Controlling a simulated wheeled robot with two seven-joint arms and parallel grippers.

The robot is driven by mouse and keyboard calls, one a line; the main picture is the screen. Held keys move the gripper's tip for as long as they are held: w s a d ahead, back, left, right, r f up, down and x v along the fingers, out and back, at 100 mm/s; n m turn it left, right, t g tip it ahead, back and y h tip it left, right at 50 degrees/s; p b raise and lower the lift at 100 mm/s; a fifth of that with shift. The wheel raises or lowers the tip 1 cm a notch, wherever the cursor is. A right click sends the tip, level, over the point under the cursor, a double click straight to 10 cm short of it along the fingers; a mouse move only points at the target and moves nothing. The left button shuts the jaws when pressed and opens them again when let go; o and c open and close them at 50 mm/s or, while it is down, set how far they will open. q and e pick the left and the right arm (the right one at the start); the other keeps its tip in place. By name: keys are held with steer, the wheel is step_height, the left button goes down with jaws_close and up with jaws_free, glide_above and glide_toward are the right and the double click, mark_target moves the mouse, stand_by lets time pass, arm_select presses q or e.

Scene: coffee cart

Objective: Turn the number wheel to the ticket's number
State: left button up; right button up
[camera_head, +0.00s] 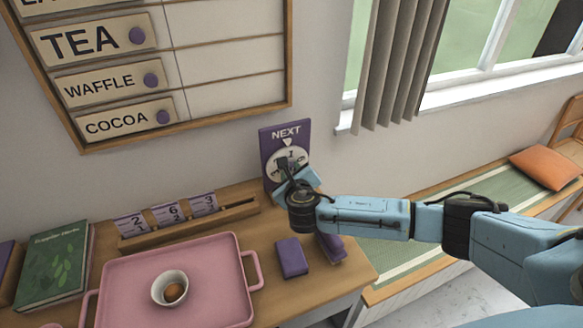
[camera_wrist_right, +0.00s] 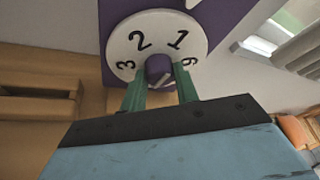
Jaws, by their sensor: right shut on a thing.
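The number wheel is a white disc (camera_head: 277,163) on a purple board (camera_head: 268,146) headed NEXT, against the wall. A small white pointer (camera_head: 287,142) sits above it. In the right wrist view the disc (camera_wrist_right: 128,57) shows the digits 3, 2, 1 and what looks like 6. The 1 is nearest the pointer. My right gripper (camera_wrist_right: 160,82) is shut on the purple centre knob (camera_wrist_right: 158,67), one finger on each side. In the head view the gripper (camera_head: 290,178) hides the lower wheel. Ticket cards 2 (camera_head: 131,223), 6 (camera_head: 169,212) and 3 (camera_head: 203,203) stand in a wooden rack (camera_head: 225,216).
A pink tray (camera_head: 205,255) with a bowl (camera_head: 158,289) lies on the counter, beside a green book (camera_head: 55,262). Purple blocks (camera_head: 291,257) lie below my right arm. A menu board (camera_head: 215,117) hangs above. A bench with an orange cushion (camera_head: 545,165) is at right.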

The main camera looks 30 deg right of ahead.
steer(key=shift+r+m+y+p, duration=0.15)
steer(key=shift+m+y+p, duration=0.4)
steer(key=shift+p, duration=0.2)
steer(key=shift+d+m+y+p, duration=0.15)
steer(key=shift+m+y+p, duration=0.5)
steer(key=shift+m+p, duration=0.25)
steer(key=shift+m+y+p, duration=0.3)
steer(key=shift+m+y, duration=0.4)
steer(key=shift+m, duration=0.25)
steer(key=shift+d+m+y, duration=0.15)
steer(key=shift+m+y, duration=0.55)
steer(key=shift+m, duration=0.2)
steer(key=shift+f+m+y+b, duration=0.2)
steer(key=shift+m+y+b, duration=0.2)
steer(key=shift+m, duration=0.2)
steer(key=shift+d+f+m+y+b, duration=0.1)
steer(key=shift+f+m+y+b, duration=0.05)
steer(key=shift+m+y+b, duration=0.65)
steer(key=m+t+y+b, duration=0.1)
steer(key=m+b, duration=0.1)
steer(key=m, duration=0.1)
steer(key=shift+b, duration=0.4)
steer(key=shift+d+m+t+y+b, duration=0.1)
steer(key=shift+m+t+y+b, duration=0.45)
steer(key=shift+m+b, duration=0.4)
steer(key=shift+m, duration=0.25)
